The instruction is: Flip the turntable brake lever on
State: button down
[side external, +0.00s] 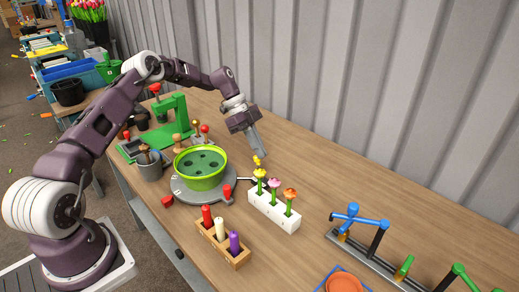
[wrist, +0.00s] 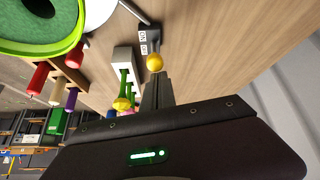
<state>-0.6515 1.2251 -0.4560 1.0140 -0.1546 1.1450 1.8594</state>
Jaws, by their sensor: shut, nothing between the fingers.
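The turntable (side external: 237,186) is a grey disc carrying a lime-green bowl (side external: 201,183) with dark holes in its green filling. The brake lever's yellow ball knob (wrist: 155,62) stands above a dark base (wrist: 150,40) with two small white labels beside the turntable. In the side view the knob (side external: 256,160) shows just above the yellow tulip, and its base is partly hidden by the tulip rack. My gripper (wrist: 157,96) is shut and empty, pointing down. Its fingertips are very close to the knob; I cannot tell whether they touch it.
A white rack (side external: 273,212) of several tulips stands right in front of the lever. A wooden block of candles (side external: 224,243) is nearer the front. A green press (side external: 165,130) stands behind left. A rail with blue and green handles (side external: 375,263) is at right. Table beyond the lever is clear.

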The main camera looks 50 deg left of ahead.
jog(key=shift+a+f, duration=0.1)
jog(key=shift+a, duration=0.1)
jog(key=w+d+r, duration=0.1)
jog(key=d+r, duration=0.1)
jog(key=d, duration=0.2)
jog(key=a+v, duration=0.1)
jog(key=v, duration=0.8)
jog(key=shift+s, duration=0.15)
jog(key=s+d+r+n+y, duration=0.55)
jog(key=s+d+r, duration=0.7)
jog(key=r, duration=0.25)
jog(key=s+d+f+n+t+y, duration=0.1)
jog(key=s+n+t, duration=0.3)
jog(key=s+n, duration=0.6)
jog(key=s+d, duration=0.1)
jog(key=s, duration=1.3)
jog(key=shift+s+f+t, duration=0.15)
jog(key=shift+s+t, duration=0.15)
jog(key=shift+t, duration=0.1)
